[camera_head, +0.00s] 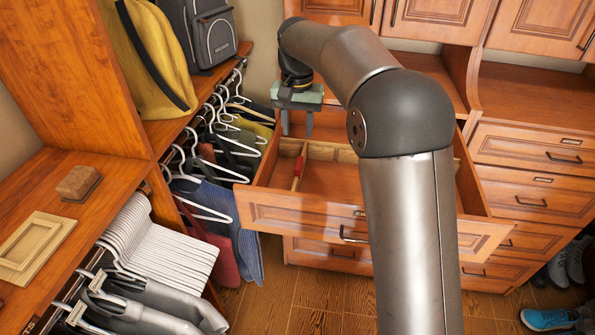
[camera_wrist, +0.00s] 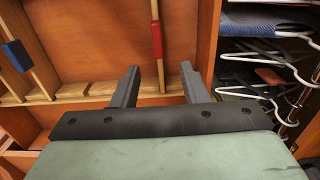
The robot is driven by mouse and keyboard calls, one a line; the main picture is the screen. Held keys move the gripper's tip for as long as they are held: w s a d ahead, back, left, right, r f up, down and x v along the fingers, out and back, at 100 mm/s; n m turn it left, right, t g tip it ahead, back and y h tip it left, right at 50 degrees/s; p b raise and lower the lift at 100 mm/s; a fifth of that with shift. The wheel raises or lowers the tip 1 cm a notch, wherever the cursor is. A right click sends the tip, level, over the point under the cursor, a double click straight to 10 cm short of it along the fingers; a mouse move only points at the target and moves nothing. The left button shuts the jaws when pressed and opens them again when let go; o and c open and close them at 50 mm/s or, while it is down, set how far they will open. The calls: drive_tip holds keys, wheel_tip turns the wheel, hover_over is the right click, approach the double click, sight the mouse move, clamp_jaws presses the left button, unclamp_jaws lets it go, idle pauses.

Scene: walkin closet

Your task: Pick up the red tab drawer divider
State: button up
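The divider is a thin wooden strip with a red tab (camera_head: 298,172), inside the left part of the open drawer (camera_head: 285,212). In the wrist view the red tab (camera_wrist: 157,40) is at top centre, on a strip running toward a wooden cross rail (camera_wrist: 90,93). My gripper (camera_head: 296,122) is above the drawer's back left part, fingers pointing down. In the wrist view my gripper (camera_wrist: 160,80) is open and empty, its two fingers apart on either side of the divider's line in the picture. I cannot tell the height between fingers and divider. My arm hides the drawer's right part.
A second divider with a blue tab (camera_wrist: 17,56) is at the left in the wrist view. White hangers with clothes (camera_head: 215,135) hang close to the drawer's left side. A grey backpack (camera_head: 213,35) stands on the shelf above them.

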sight(299, 162)
wheel_tip(299, 162, down, 7)
drive_tip(key=shift+d+p, duration=0.1)
drive_tip(key=shift+p, duration=0.35)
drive_tip(key=shift+s+d+f+p, duration=0.1)
drive_tip(key=shift+f+p, duration=0.35)
drive_tip(key=shift+f, duration=0.95)
drive_tip(key=shift+s+f+p, duration=0.1)
drive_tip(key=shift+f+p, duration=0.3)
drive_tip(key=shift+f, duration=0.95)
drive_tip(key=shift+c, duration=0.3)
clamp_jaws()
